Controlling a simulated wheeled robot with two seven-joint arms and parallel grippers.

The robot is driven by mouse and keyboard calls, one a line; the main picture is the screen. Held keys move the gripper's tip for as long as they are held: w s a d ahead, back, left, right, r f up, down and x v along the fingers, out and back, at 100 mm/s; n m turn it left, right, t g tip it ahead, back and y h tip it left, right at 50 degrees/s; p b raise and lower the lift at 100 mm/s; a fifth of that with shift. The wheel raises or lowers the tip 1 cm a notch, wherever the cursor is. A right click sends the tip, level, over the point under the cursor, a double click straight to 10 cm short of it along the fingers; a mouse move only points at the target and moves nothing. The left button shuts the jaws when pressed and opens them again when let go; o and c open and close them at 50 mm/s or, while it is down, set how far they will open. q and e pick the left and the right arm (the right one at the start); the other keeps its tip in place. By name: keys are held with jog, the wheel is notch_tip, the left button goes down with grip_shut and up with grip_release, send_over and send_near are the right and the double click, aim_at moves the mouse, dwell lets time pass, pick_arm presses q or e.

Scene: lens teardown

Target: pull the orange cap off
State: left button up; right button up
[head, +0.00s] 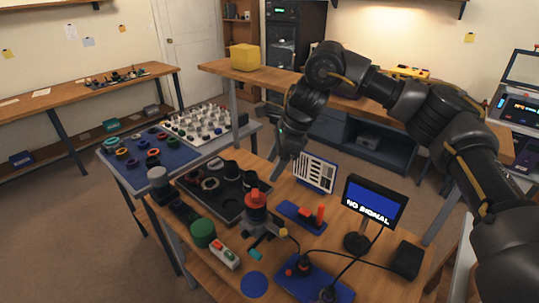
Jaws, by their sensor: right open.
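The orange cap (256,199) sits on top of a dark upright lens barrel (258,217) on the wooden worktable. A small grey piece rises from the middle of the cap. My right gripper (277,171) hangs above and behind the cap, apart from it, pointing down. It is open and looks empty, though its fingers are small and dark here. My left gripper is not in view.
A black parts tray (238,211) with rings lies left of the barrel. A green cylinder (203,233), a blue stand with an orange post (320,214), a white slotted panel (316,172) and a "NO SIGNAL" monitor (374,202) stand close by. Cables cross the front right.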

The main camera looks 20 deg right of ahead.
aim_at(256, 193)
jog(key=p+x, duration=0.1)
jog(key=x, duration=0.2)
jog(key=w+x, duration=0.1)
jog(key=x, duration=0.1)
jog(key=p+x, duration=0.1)
jog(key=x, duration=0.2)
jog(key=shift+w+a+f+p, duration=0.15)
jog(key=shift+w+p, duration=0.15)
jog(key=x, duration=0.2)
jog(key=shift+s+a+f+p, duration=0.1)
jog(key=shift+f+p, duration=0.25)
jog(key=shift+p, duration=0.05)
jog(key=shift+a+f, duration=0.15)
jog(key=shift+f, duration=0.2)
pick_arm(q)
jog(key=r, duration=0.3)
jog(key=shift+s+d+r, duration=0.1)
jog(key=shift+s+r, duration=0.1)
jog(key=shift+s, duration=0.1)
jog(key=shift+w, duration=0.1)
pick_arm(e)
jog(key=shift+c, duration=0.4)
